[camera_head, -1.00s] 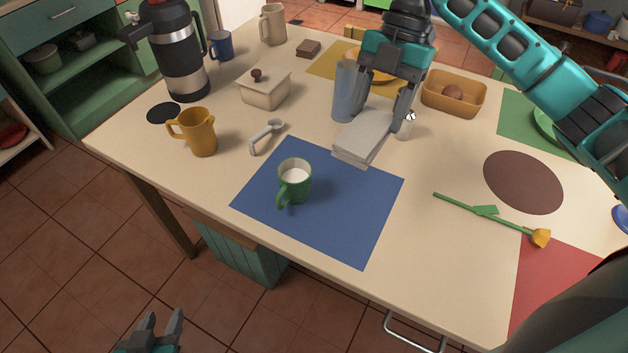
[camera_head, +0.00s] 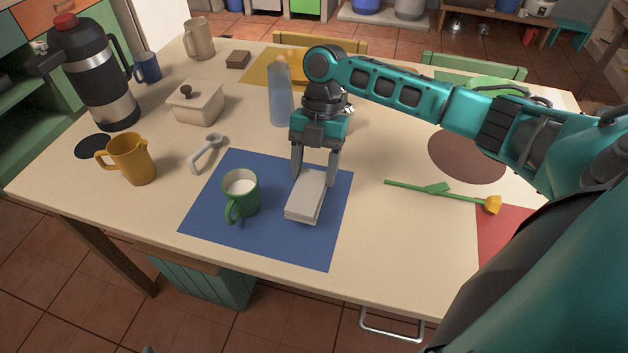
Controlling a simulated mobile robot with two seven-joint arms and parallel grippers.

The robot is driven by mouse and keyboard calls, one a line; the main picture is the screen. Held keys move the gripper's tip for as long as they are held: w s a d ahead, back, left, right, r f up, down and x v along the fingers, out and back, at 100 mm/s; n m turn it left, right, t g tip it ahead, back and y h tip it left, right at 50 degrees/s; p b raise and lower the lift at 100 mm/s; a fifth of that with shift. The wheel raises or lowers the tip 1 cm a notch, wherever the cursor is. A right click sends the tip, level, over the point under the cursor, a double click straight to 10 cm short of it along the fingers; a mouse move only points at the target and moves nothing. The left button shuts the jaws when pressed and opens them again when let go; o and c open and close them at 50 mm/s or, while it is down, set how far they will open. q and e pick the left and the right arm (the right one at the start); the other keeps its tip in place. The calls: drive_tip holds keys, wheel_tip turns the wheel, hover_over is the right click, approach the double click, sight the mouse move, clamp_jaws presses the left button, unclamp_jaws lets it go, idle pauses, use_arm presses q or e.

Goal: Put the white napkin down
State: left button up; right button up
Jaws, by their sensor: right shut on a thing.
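The white napkin (camera_head: 304,205) is a folded, flat rectangular stack. It is over the right part of the blue placemat (camera_head: 205,222), to the right of the green mug (camera_head: 241,193). My right gripper (camera_head: 314,179) points down and is shut on the far end of the napkin, one finger on each side. The napkin is at or very near the mat; I cannot tell whether it touches it. My left gripper is not clearly visible; only a tiny dark bit shows at the bottom edge.
The green mug with white liquid stands on the mat. A yellow pitcher (camera_head: 130,158), a white scoop (camera_head: 206,152) and a lidded box (camera_head: 197,103) are left. A yellow flower (camera_head: 490,205) lies right. The mat's front is bare.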

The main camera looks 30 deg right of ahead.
sight(314, 181)
wheel_tip(314, 181, down, 4)
drive_tip(key=shift+r, duration=0.15)
drive_tip(key=o, duration=1)
drive_tip(key=shift+o, duration=0.2)
drive_tip(key=v, duration=1.2)
drive_tip(key=shift+p, duration=0.35)
